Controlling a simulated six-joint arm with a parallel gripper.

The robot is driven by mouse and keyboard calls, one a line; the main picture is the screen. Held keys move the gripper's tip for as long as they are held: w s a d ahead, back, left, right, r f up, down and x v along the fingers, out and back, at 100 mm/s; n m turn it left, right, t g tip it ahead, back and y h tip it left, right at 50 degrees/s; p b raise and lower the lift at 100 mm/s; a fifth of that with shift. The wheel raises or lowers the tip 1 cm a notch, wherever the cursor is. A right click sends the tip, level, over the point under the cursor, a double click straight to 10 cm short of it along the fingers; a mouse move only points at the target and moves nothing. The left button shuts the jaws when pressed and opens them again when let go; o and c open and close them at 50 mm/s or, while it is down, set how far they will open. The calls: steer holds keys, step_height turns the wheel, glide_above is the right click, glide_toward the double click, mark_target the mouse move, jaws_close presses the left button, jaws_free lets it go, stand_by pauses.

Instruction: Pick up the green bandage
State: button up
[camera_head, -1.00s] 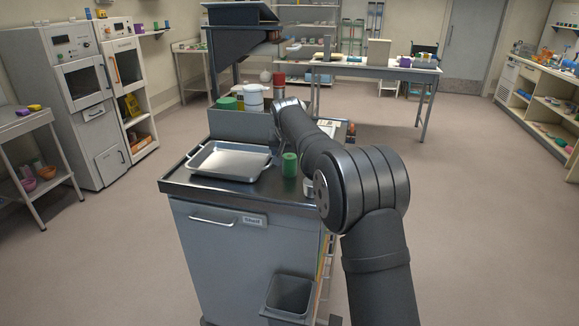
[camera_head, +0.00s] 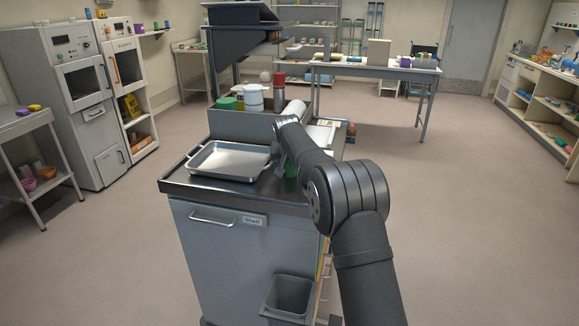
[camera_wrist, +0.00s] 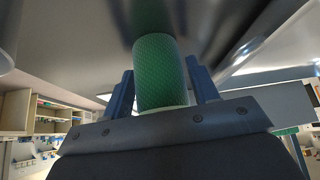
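The green bandage (camera_head: 290,171) is an upright textured roll on the dark cart top (camera_head: 185,180), right of the metal tray. My arm hides most of it in the head view. In the wrist view the bandage (camera_wrist: 160,72) stands between the two blue fingers of my gripper (camera_wrist: 162,85), with its pale end close to the palm. The fingers look open, one on each side of the roll. I cannot tell if either one touches it. In the head view my gripper is mostly hidden behind my own arm.
The shallow metal tray (camera_head: 192,163) lies just left of the bandage. A grey bin (camera_head: 222,124) with a white jar (camera_head: 253,98) and green-lidded containers stands behind it. A white roll (camera_head: 291,110) lies at the back right. A waste bin (camera_head: 288,297) hangs at the cart's front.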

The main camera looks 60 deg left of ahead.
steer(key=c, duration=0.6)
steer(key=shift+c, duration=0.2)
